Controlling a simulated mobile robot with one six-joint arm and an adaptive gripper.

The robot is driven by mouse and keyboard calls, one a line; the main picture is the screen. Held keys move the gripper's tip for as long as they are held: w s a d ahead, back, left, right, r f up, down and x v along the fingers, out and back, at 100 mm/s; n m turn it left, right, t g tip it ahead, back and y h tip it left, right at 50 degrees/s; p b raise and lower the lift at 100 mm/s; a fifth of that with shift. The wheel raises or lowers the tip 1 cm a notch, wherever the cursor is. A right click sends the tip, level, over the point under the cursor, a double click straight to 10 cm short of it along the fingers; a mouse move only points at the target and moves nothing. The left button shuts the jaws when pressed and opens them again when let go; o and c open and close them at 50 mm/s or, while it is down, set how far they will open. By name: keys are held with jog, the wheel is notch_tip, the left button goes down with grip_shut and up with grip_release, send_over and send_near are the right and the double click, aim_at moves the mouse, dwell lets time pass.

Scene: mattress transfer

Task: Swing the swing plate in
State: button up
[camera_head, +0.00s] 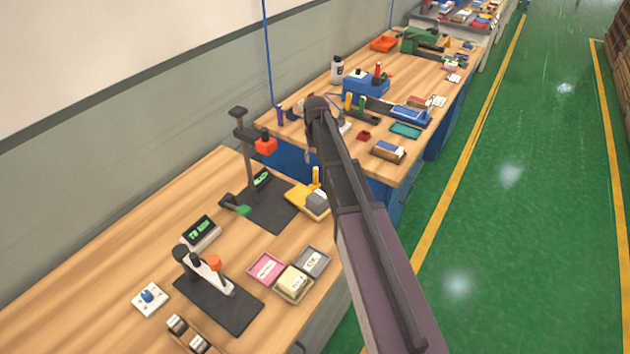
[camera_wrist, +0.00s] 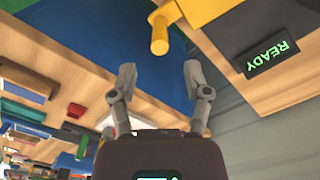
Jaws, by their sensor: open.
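The yellow swing plate (camera_head: 303,198) sticks out to the right of a dark press stand (camera_head: 270,205) on the near bench. A yellow upright peg (camera_head: 316,175) rises from it, and a grey block (camera_head: 318,201) sits at its front. In the wrist view, which looks upside down, the yellow plate (camera_wrist: 205,8) and its peg (camera_wrist: 159,38) show at the top. My gripper (camera_wrist: 160,74) is open and empty, its two fingers apart, with the peg beyond the fingertips and between their lines. In the head view my arm hides most of the gripper.
A display reading READY (camera_wrist: 268,57) stands beside the plate. The stand's post carries an orange knob (camera_head: 265,145). A second dark stand (camera_head: 215,298) and small trays (camera_head: 293,283) lie nearer. A far bench (camera_head: 440,90) holds several tools. The green floor (camera_head: 520,200) at right is clear.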

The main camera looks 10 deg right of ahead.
aim_at(316, 184)
jog(key=shift+f+b, duration=4.1)
jog(key=shift+f, duration=0.25)
jog(key=shift+c, duration=0.2)
grip_shut()
jog(key=shift+a, duration=0.3)
jog(key=shift+d, duration=0.4)
